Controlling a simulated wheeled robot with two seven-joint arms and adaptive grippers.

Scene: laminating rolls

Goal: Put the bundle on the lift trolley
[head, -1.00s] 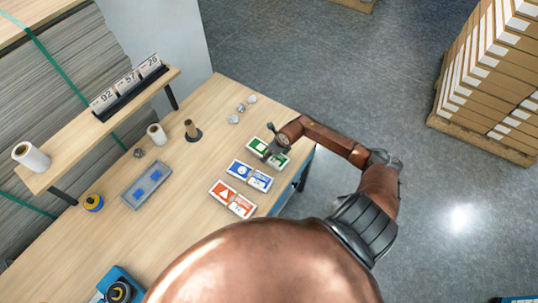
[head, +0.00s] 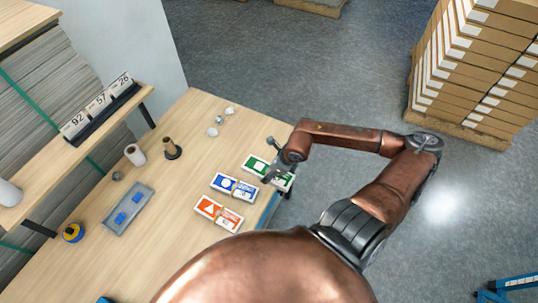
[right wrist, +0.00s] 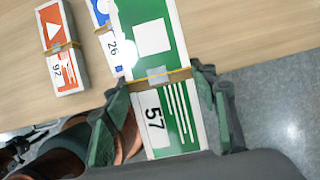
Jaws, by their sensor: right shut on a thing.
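My right gripper (head: 276,172) is shut on a green-and-white banded bundle (head: 257,165) near the table's right edge. In the right wrist view its fingers (right wrist: 166,108) clasp the bundle's two sides; the green bundle (right wrist: 127,15) has a white square and the number 57. It appears slightly raised, overlapping a blue bundle in that view. A blue bundle (head: 223,184) and an orange bundle (head: 207,207) lie on the table beside it. My left gripper is out of view. I cannot clearly identify the lift trolley; a blue frame (head: 506,288) shows at the lower right corner.
The wooden table (head: 150,235) holds a grey tray (head: 128,208) with blue pieces, a brown spindle (head: 171,149), a white roll (head: 135,154) and a yellow-blue reel (head: 73,232). A pallet stack (head: 480,70) stands at the upper right. Grey floor between is open.

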